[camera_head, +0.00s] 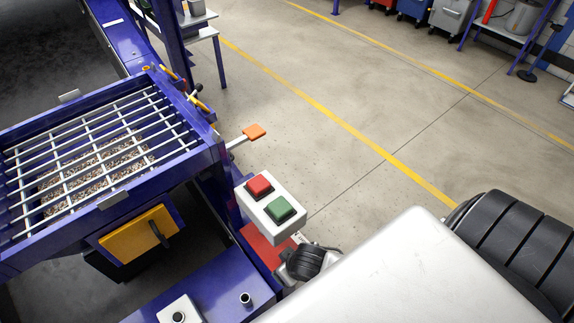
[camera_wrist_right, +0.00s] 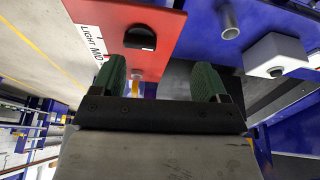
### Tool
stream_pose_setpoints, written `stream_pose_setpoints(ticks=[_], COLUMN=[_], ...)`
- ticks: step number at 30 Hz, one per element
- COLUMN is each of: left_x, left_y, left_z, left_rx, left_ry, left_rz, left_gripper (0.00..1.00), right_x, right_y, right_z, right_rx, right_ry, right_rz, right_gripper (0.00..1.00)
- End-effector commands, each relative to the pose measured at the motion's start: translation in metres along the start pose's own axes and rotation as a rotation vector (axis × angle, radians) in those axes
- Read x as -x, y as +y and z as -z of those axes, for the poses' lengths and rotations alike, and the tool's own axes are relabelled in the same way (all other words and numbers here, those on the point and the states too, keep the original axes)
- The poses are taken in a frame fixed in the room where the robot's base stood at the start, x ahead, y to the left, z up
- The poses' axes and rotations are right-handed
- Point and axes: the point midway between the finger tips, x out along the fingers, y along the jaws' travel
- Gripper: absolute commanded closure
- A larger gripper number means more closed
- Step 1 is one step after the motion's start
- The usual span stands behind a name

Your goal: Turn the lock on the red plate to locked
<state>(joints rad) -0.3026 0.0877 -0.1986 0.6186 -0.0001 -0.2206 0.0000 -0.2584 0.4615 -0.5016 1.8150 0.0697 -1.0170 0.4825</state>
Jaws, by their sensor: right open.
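The red plate (camera_wrist_right: 165,22) fills the upper middle of the right wrist view. It carries a black round knob (camera_wrist_right: 140,38), beside a white label that reads "LIGHT MID". In the head view the red plate (camera_head: 262,246) is partly hidden behind the button box and my right arm. My left gripper is not in view.
A white box (camera_head: 287,230) with a red button (camera_head: 259,187) and a green button (camera_head: 280,209) stands next to the plate. A blue frame with a white grid (camera_head: 100,150) is at left. An orange-ended lever (camera_head: 254,132) sticks out nearby.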

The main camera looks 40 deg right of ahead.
Motion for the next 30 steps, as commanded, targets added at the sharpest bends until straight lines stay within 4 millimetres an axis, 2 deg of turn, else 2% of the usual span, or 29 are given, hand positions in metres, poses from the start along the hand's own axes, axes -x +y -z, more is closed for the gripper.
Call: stream_pose_setpoints(ticks=[2, 6, 10, 13, 17, 24, 30], left_x=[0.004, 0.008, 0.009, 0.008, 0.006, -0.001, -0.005], left_y=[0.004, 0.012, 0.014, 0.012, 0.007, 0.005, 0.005], left_z=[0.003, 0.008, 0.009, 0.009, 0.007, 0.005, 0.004], left_rx=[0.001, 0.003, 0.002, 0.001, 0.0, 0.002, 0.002], left_ry=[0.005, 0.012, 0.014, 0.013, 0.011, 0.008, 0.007], left_rz=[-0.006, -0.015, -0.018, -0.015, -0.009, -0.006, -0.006], left_gripper=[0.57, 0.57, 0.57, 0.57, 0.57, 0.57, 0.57], right_x=[0.016, 0.035, 0.044, 0.042, 0.026, -0.021, -0.05], right_y=[0.007, 0.015, 0.021, 0.023, 0.022, 0.023, 0.023], right_z=[0.013, 0.014, 0.011, 0.009, 0.009, 0.009, 0.009], right_rx=[0.0, -0.034, -0.064, -0.076, -0.079, -0.079, -0.078], right_ry=[0.021, 0.019, 0.01, 0.005, 0.004, 0.005, 0.006], right_rz=[-0.004, -0.008, -0.015, -0.017, -0.016, -0.017, -0.015], right_gripper=[0.26, 0.26, 0.26, 0.26, 0.26, 0.26, 0.26])
